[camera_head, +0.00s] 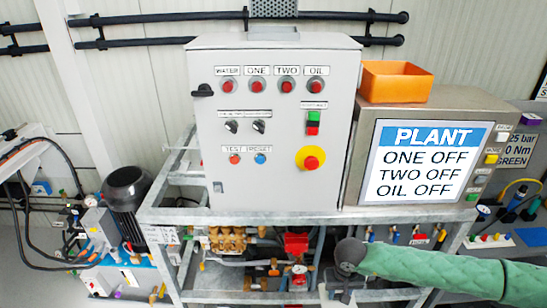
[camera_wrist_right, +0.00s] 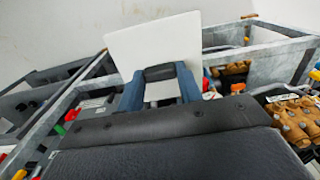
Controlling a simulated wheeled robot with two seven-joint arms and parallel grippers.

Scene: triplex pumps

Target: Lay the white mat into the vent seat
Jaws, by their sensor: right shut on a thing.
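My right gripper (camera_wrist_right: 160,90) is shut on the white mat (camera_wrist_right: 152,45), a flat white square panel that stands up beyond the blue-sided fingers in the right wrist view. In the head view the right arm comes in from the right in a green sleeve, and its dark wrist (camera_head: 350,256) is low in front of the metal frame. The mat is not clearly visible there. I cannot make out the vent seat for certain; a dark meshed panel (camera_head: 273,8) shows at the top behind the grey cabinet. My left gripper is not in view.
The grey control cabinet (camera_head: 240,185) with buttons stands on a metal frame (camera_head: 170,215). Right of it are a plant status screen (camera_head: 425,162) and an orange bin (camera_head: 396,82). Brass pump parts (camera_head: 235,241) and a black motor (camera_head: 126,190) are below and left.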

